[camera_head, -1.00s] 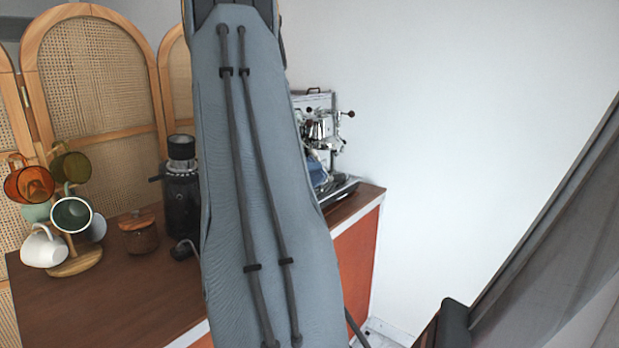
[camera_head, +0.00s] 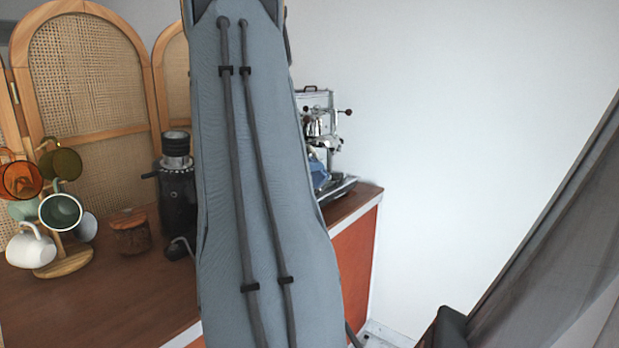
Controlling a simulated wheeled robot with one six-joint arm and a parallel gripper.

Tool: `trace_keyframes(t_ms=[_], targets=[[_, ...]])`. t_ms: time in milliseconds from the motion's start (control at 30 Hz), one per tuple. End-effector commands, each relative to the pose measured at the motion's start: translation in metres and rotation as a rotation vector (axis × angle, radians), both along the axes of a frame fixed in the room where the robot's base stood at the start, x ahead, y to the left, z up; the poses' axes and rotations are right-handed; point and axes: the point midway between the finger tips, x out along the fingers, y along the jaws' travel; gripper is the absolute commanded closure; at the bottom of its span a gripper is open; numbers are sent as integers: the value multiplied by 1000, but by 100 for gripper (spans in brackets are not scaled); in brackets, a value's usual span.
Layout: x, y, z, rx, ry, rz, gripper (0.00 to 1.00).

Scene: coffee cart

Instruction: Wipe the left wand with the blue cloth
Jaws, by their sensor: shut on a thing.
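The espresso machine (camera_head: 316,128) stands at the right end of the wooden counter, and my arm hides its left part. A patch of blue, probably the blue cloth (camera_head: 319,174), shows low at the machine, just right of my arm. I cannot tell how it lies or whether it touches a wand. The left wand cannot be made out. My gripper is hidden behind my own arm, which fills the middle of the view.
A black grinder (camera_head: 177,190), a wooden-lidded jar (camera_head: 130,232) and a mug tree (camera_head: 66,262) with several mugs stand on the counter (camera_head: 105,300) to the left. A rattan screen (camera_head: 90,90) stands behind. The wall at right is bare.

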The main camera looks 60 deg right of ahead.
Motion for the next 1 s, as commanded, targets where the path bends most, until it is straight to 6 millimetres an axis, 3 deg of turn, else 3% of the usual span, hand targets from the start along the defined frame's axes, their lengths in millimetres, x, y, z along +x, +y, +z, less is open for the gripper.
trace_keyframes(t_ms=[33,500,1000], targets=[[4,-2,8,-13,-4,0,99],[22,-3,26,-17,-3,9,99],[9,-1,13,-18,-3,7,99]])
